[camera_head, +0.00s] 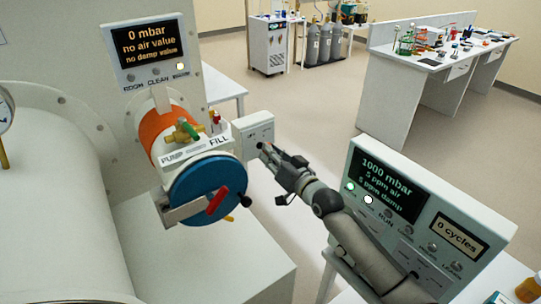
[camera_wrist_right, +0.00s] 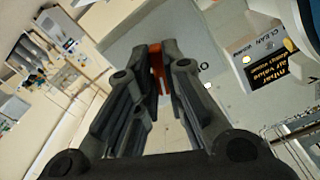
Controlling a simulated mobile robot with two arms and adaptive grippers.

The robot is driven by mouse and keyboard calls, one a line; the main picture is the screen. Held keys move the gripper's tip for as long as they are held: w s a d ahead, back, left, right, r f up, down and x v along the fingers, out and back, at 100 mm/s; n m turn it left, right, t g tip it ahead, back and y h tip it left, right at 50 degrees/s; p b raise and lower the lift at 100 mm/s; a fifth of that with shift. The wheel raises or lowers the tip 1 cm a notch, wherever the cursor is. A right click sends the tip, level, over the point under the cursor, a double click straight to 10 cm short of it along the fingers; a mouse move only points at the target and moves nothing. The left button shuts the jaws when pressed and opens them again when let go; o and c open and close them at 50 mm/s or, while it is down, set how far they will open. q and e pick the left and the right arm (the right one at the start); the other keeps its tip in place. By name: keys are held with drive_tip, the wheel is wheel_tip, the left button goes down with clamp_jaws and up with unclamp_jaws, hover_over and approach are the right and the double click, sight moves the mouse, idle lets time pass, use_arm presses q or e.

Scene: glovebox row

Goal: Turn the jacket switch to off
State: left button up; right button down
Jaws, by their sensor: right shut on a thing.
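My right gripper (camera_head: 265,152) reaches in from the lower right to a small pale grey box (camera_head: 257,128) beside the blue round door. In the right wrist view, my right gripper (camera_wrist_right: 161,72) has its fingers closed on a red switch handle (camera_wrist_right: 156,57) in front of a grey panel (camera_wrist_right: 195,45). A round "O" mark shows on that panel, right of the fingers. The fingers cover much of the handle, so its exact setting is hard to tell. In the head view the handle is hidden. My left gripper is not in view.
The blue door (camera_head: 208,188) with a red handle and the PUMP/FILL valve (camera_head: 187,130) stand close left of the gripper. A display (camera_head: 148,48) reads 0 mbar. A console (camera_head: 415,205) reading 1000 mbar stands at right, near my forearm. Open floor lies behind.

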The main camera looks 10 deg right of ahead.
drive_tip(key=shift+n+b, duration=0.45)
drive_tip(key=shift+n, duration=1.85)
drive_tip(key=c, duration=1.5)
unclamp_jaws()
drive_tip(key=shift+s, duration=0.1)
drive_tip(key=v, duration=1.1)
drive_tip(key=shift+s+d, duration=0.2)
drive_tip(key=shift+s, duration=0.15)
drive_tip(key=shift+f, duration=0.1)
